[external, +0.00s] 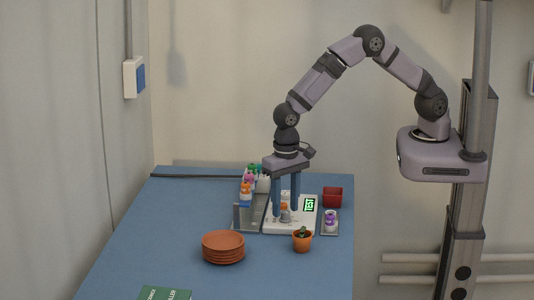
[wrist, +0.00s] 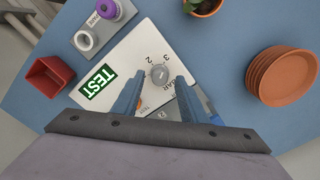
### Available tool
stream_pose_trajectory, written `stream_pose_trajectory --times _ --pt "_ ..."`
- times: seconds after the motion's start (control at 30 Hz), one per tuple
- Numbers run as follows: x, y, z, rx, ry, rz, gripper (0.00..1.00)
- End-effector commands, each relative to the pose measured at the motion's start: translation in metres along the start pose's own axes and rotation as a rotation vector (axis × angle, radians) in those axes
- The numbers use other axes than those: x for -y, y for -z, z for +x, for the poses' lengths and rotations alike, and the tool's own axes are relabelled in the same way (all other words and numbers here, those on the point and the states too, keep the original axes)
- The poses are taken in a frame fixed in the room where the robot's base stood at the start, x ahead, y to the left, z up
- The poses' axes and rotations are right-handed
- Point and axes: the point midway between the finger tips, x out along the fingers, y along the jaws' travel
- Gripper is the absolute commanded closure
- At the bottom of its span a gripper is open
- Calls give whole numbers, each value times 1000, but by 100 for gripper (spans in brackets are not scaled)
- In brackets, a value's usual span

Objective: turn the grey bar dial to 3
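The panel also shows in the external view (external: 303,222), with a green display. My gripper (wrist: 160,79) points down over the panel, its two blue fingers apart on either side of the dial. A gap seems to show between each fingertip and the dial. In the external view my gripper (external: 285,212) stands low over the panel, and its fingers partly hide the dial.
A green "TEST" label (wrist: 98,83) is on the panel. Close by are a red box (external: 332,197), a grey holder with a purple-topped item (external: 330,222), a potted plant (external: 302,241) and a rack of colored items (external: 247,205). Stacked terracotta saucers (external: 223,247) stand nearer the front.

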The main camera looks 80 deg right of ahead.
Motion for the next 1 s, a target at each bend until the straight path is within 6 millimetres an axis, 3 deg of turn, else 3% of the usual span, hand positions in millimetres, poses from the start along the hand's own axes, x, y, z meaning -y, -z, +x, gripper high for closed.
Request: stream_pose_trajectory --times 0.5,1.0 --pt "1 0 -60 -1 4 0 61" --pt "0 -5 -66 2 -8 -12 61"
